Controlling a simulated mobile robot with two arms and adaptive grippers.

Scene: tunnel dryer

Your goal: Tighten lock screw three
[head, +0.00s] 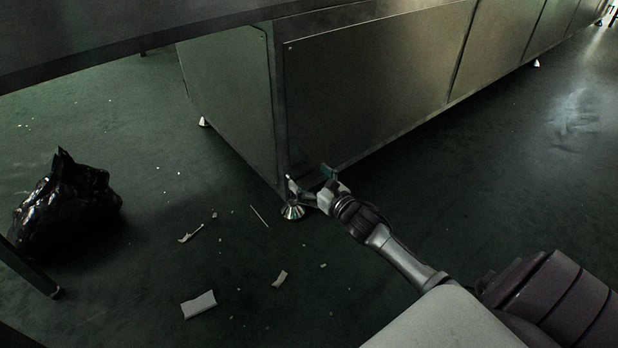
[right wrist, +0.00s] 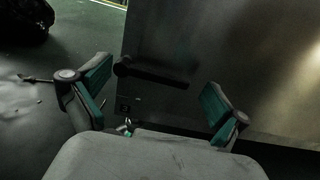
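My right gripper (head: 310,177) is low beside the bottom corner of the steel dryer housing (head: 365,85), just above a levelling foot (head: 292,211). In the right wrist view the gripper (right wrist: 159,75) is open, with its teal-padded fingers wide apart and nothing held. Between the fingers, a dark bar with a rounded end (right wrist: 152,72) shows against the housing panel (right wrist: 190,35). I cannot tell whether this bar is lock screw three; no screw is clearly marked. A small dark square (right wrist: 124,107) is on the panel's lower edge. My left gripper is not in view.
A black rubbish bag (head: 68,205) lies on the dark green floor at the left. Paper scraps (head: 198,304) and small debris lie in front of the housing. Another foot (head: 204,122) stands farther back. The floor at the right is clear.

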